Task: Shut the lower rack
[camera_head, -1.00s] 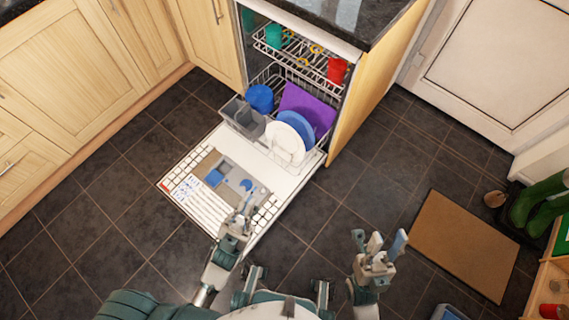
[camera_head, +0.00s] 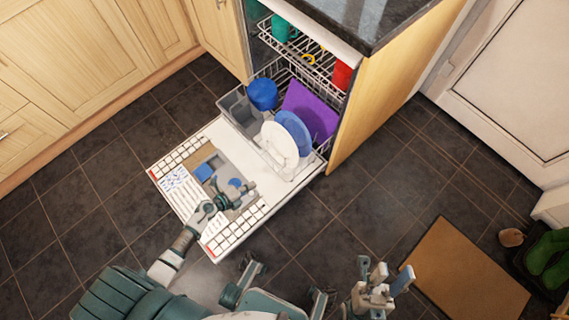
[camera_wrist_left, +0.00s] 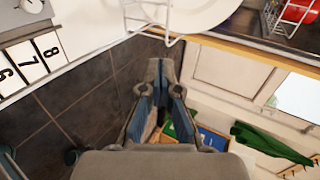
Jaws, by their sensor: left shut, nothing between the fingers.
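The lower rack (camera_head: 323,148) of the dishwasher stands pulled out at the inner end of the lowered door (camera_head: 228,141). It carries a grey basket (camera_head: 240,112), a blue container (camera_head: 262,94), a white plate (camera_head: 279,147), a blue plate (camera_head: 294,131) and a purple board (camera_head: 312,110). My left gripper (camera_head: 250,188) is shut and empty above the door, short of the rack's front. In the left wrist view, its closed fingers (camera_wrist_left: 161,66) point toward white rack wires (camera_wrist_left: 153,24), apart from them. My right gripper (camera_head: 380,270) is open and empty over the floor, right of the door.
The upper rack (camera_head: 305,57) holds green and red cups inside the dishwasher. A wooden side panel (camera_head: 375,95) and worktop (camera_head: 365,18) border the opening on the right. A brown mat (camera_head: 465,275) lies on the floor at right. Dark floor tiles beside the door are clear.

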